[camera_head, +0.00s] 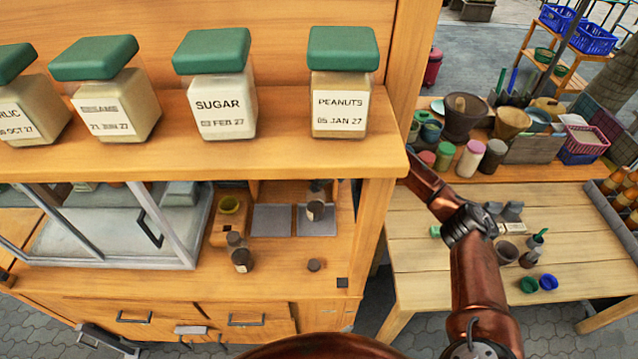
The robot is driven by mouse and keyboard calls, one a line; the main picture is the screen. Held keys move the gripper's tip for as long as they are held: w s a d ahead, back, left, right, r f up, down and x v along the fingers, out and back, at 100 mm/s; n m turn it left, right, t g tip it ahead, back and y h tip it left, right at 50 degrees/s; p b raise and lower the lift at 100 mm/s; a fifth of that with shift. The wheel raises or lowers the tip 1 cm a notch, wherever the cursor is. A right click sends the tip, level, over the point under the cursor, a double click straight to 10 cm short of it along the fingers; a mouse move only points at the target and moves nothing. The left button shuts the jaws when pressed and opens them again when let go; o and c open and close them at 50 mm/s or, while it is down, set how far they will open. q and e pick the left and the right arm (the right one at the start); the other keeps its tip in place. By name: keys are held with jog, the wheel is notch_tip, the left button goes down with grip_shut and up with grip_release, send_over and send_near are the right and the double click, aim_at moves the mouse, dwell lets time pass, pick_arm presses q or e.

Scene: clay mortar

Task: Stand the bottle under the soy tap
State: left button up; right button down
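My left gripper is not in view.
A shelf (270,158) with green-lidded jars, including sugar (222,90) and peanuts (340,85), overhangs the counter. A glass case (110,225) stands left. A small dark round piece (313,265) lies on otherwise clear front counter. A table (430,270) with bowls is right.

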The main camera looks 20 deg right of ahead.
jog(key=shift+f+b, duration=0.35)
jog(key=shift+f, duration=0.25)
jog(key=c, duration=1.7)
grip_release()
jog(key=shift+o, duration=0.2)
jog(key=shift+r, duration=0.25)
jog(key=v, duration=1.2)
jog(key=shift+r, duration=0.4)
